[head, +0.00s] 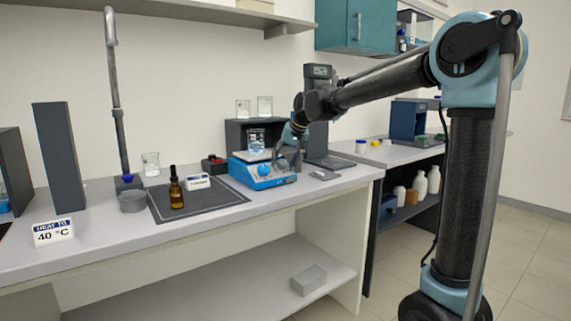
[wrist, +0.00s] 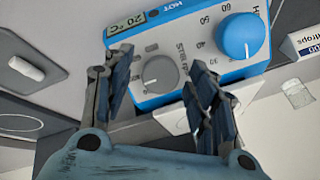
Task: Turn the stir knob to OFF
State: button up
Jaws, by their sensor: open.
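The blue hotplate stirrer (head: 245,172) stands on the bench, with a glass beaker (head: 256,146) on its plate. In the wrist view its front panel shows the grey stir knob (wrist: 160,74), beside the printed word STIR. The larger blue heat knob (wrist: 240,36) is to its right. My gripper (wrist: 158,70) is open, with one finger on each side of the stir knob; I cannot tell whether either touches it. In the head view my gripper (head: 290,158) is at the hotplate's front and partly hides it. The stir knob's pointer setting is not clear.
The hotplate's display (wrist: 126,24) reads 20 °C. A brown dropper bottle (head: 176,190) and a white labelled box (head: 197,182) stand on a dark mat (head: 225,197) to the left. A sign (head: 53,232) reads 40 °C. The bench front is mostly clear.

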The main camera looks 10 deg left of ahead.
jog(key=shift+f, duration=0.1)
jog(key=c, duration=1.1)
jog(key=n, duration=0.8)
jog(key=shift+t+h, duration=0.3)
jog(key=shift+h, duration=0.1)
jog(key=n, duration=0.4)
jog(key=shift+s+n+t, duration=0.1)
jog(key=shift+n+t, duration=0.5)
jog(key=shift+n, duration=1.9)
jog(key=shift+o, duration=0.2)
